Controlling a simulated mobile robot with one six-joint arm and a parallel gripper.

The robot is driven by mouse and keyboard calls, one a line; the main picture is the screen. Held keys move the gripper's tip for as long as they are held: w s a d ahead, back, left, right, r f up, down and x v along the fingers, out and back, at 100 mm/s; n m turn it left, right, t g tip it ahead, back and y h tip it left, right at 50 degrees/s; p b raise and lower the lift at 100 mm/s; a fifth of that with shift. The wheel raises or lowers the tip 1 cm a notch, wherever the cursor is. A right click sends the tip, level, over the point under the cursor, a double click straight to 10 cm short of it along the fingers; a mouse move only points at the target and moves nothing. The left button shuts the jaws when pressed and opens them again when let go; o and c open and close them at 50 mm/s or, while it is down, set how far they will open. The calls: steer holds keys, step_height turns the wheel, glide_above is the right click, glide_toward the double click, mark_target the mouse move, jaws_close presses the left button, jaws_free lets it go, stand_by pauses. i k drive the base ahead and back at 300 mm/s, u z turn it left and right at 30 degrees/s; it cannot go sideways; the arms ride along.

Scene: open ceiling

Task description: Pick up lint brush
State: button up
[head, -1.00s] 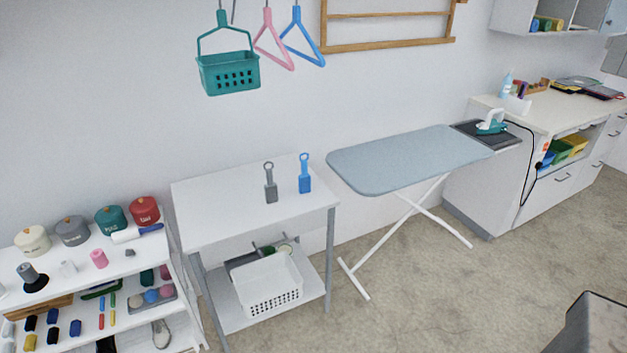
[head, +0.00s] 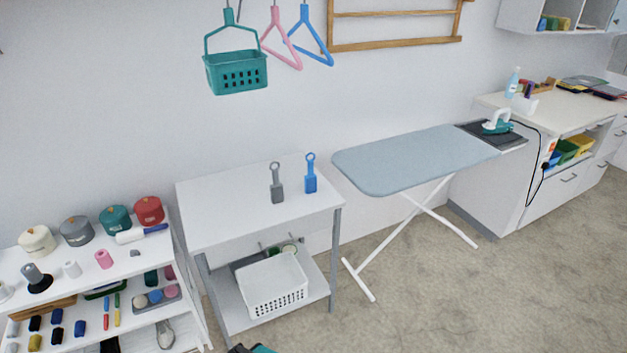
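Two brush-like tools with ring-ended handles stand on the white table (head: 225,205). One is grey (head: 277,188), and the other is blue (head: 310,178), just right of it and slightly farther back. Both stand apart near the table's right side, handles up. A white roller with a blue handle (head: 140,234) lies on the shelf to the left. I cannot tell for certain which one is the lint brush. My gripper is not in view; only a small dark and teal piece, apparently of my arm, shows at the bottom edge.
A white basket (head: 272,287) sits on the table's lower shelf. The ironing board (head: 410,160) stands close on the right. The shelf unit (head: 70,272) with canisters and small items stands on the left. A teal basket (head: 236,74) and hangers hang above. Floor at right front is clear.

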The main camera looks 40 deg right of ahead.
mark_target(311, 179)
steer(key=u, duration=0.1)
steer(key=i, duration=1.05)
steer(key=u, duration=0.35)
